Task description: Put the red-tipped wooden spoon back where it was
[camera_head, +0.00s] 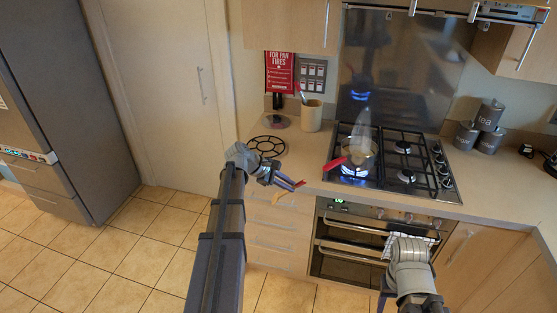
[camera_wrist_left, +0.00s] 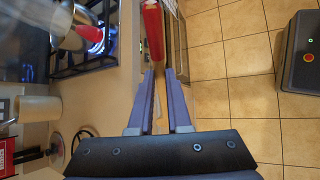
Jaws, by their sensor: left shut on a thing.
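My left gripper (camera_head: 288,182) is shut on the red-tipped wooden spoon, in front of the counter's front edge. In the head view the spoon's red part (camera_head: 299,184) sticks out past the fingers and a pale wooden part (camera_head: 277,197) shows below them. In the left wrist view the red part (camera_wrist_left: 153,32) rises beyond the fingers (camera_wrist_left: 160,80), with wood (camera_wrist_left: 160,115) between them. A cream jar (camera_head: 311,116) stands on the counter with a red-ended utensil (camera_head: 301,92) in it. My right gripper (camera_head: 384,292) is low before the oven, its jaws unclear.
A steaming pan with a red handle (camera_head: 335,163) sits over a lit burner on the hob (camera_head: 405,165). A black trivet (camera_head: 266,146) lies left of it. Canisters (camera_head: 489,115) stand at the right. A towel (camera_head: 405,241) hangs on the oven (camera_head: 345,240). The floor at left is clear.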

